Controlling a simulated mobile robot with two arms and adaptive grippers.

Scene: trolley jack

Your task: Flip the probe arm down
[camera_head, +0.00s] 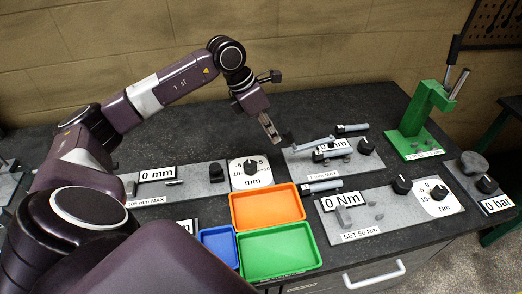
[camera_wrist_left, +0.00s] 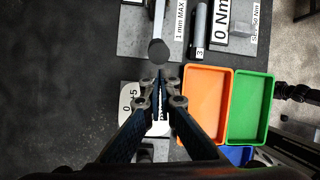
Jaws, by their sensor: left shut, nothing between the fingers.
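The station marked "1 mm MAX" (camera_head: 337,166) has a grey plate with a long silver bar lying across it, which looks like the probe arm (camera_head: 312,144). Its left end reaches past the plate's edge and ends in a dark tip. In the left wrist view the silver bar (camera_wrist_left: 168,18) runs to a dark round end (camera_wrist_left: 158,51) just beyond my fingertips. My left gripper (camera_head: 273,134) is shut and empty, pointing down just left of that end. It also shows in the wrist view (camera_wrist_left: 160,95). I cannot tell whether it touches.
An orange tray (camera_head: 267,208), a green tray (camera_head: 280,250) and a blue tray (camera_head: 219,246) sit in front. A dial (camera_head: 250,173) stands left of the station. A torque station (camera_head: 358,212), green stand (camera_head: 420,118) and "0 bar" unit (camera_head: 482,186) are at right.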

